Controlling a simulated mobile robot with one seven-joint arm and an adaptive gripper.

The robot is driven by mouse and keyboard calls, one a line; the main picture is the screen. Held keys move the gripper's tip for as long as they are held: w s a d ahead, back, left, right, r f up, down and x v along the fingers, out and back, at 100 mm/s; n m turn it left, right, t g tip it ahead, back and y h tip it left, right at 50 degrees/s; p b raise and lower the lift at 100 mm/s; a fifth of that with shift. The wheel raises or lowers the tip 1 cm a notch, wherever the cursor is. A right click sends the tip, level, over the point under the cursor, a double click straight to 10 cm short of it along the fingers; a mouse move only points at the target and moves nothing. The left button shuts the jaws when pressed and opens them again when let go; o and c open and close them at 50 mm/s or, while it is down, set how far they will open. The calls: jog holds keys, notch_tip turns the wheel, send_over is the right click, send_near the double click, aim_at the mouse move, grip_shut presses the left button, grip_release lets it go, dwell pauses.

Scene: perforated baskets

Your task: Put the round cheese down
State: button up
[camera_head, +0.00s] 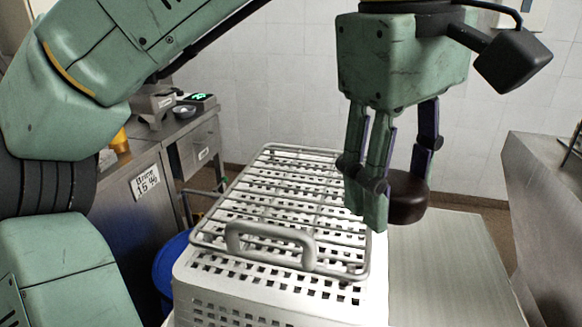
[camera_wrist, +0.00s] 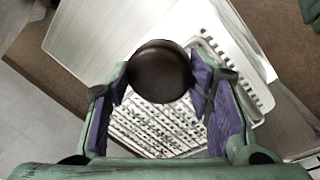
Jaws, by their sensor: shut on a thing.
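The round cheese (camera_head: 407,199) is a dark brown, smooth disc. My gripper (camera_head: 390,190) is shut on it and holds it at the right edge of the perforated basket, seemingly above the surface. In the wrist view the cheese (camera_wrist: 160,72) sits between the purple pads of my gripper (camera_wrist: 160,88). In the head view the fingers hide the left part of the cheese. The gap beneath the cheese is hard to judge.
A white perforated basket (camera_head: 262,306) with a grey metal rack (camera_head: 270,241) on top stands left of the cheese. A bare pale tabletop (camera_head: 445,262) lies to the right. A steel counter (camera_head: 545,200) is at far right.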

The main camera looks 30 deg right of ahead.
jog(key=p, duration=0.2)
send_over(302, 183)
jog(key=shift+s+a+f, duration=0.15)
jog(key=shift+a+f, duration=0.15)
jog(key=shift+f, duration=0.65)
jog(key=shift+f+p, duration=0.4)
jog(key=shift+f, duration=1.15)
jog(key=shift+f, duration=0.1)
jog(key=o, duration=1.2)
jog(key=shift+c, duration=0.2)
notch_tip(302, 183, up, 8)
jog(key=a, duration=0.1)
jog(key=shift+f, duration=0.2)
